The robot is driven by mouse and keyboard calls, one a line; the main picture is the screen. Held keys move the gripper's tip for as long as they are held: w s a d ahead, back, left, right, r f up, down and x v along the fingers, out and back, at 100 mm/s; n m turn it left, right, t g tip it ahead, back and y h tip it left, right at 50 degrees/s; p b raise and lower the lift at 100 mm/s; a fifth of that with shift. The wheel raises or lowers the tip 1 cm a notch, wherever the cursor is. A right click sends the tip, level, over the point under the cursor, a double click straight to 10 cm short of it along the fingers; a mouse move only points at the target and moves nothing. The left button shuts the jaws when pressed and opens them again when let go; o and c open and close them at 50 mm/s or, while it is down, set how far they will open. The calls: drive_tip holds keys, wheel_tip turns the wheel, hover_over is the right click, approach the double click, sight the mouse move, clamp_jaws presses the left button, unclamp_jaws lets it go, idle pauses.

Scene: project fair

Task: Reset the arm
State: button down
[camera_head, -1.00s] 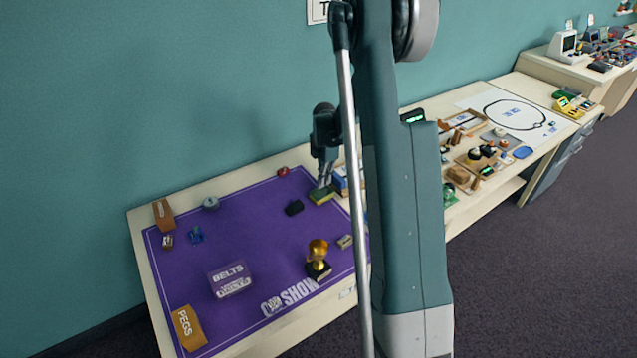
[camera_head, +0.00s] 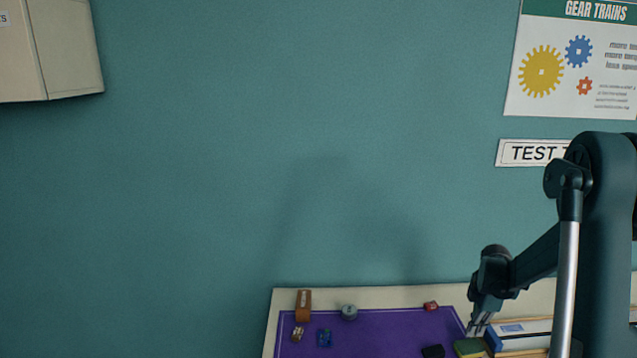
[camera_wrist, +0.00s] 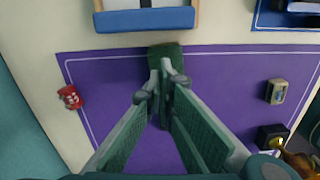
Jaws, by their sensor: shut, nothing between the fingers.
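My arm reaches in from the right in the head view. My gripper (camera_head: 475,329) is shut and empty, pointing down over the right part of the purple mat (camera_head: 385,327). A dark green block (camera_head: 468,348) lies just beyond the fingertips, and I cannot tell whether they touch it. In the wrist view my fingers (camera_wrist: 165,78) come together just in front of the green block (camera_wrist: 166,58), which they partly hide.
White and blue boxes (camera_head: 522,336) stand right of the gripper. A black block (camera_head: 433,351), a red item (camera_head: 430,306), a grey round part (camera_head: 349,312) and a brown box (camera_head: 303,305) are on the table.

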drive_tip(key=s+a+r+m+t, duration=0.2)
drive_tip(key=s+a+r+m, duration=0.2)
drive_tip(key=s+a+r, duration=0.5)
drive_tip(key=s+a+r+m+t, duration=0.1)
drive_tip(key=s+a+r+m, duration=0.3)
drive_tip(key=a+r, duration=0.85)
drive_tip(key=s+a+r+m+t, duration=0.2)
drive_tip(key=s+a+m, duration=0.2)
drive_tip(key=s, duration=0.6)
drive_tip(key=s+a+r+m+t, duration=0.2)
drive_tip(key=s+a+m, duration=0.3)
drive_tip(key=s, duration=0.6)
drive_tip(key=shift+s+a+r, duration=0.15)
drive_tip(key=shift+a+r, duration=0.7)
drive_tip(key=shift+a, duration=0.2)
idle(2.7)
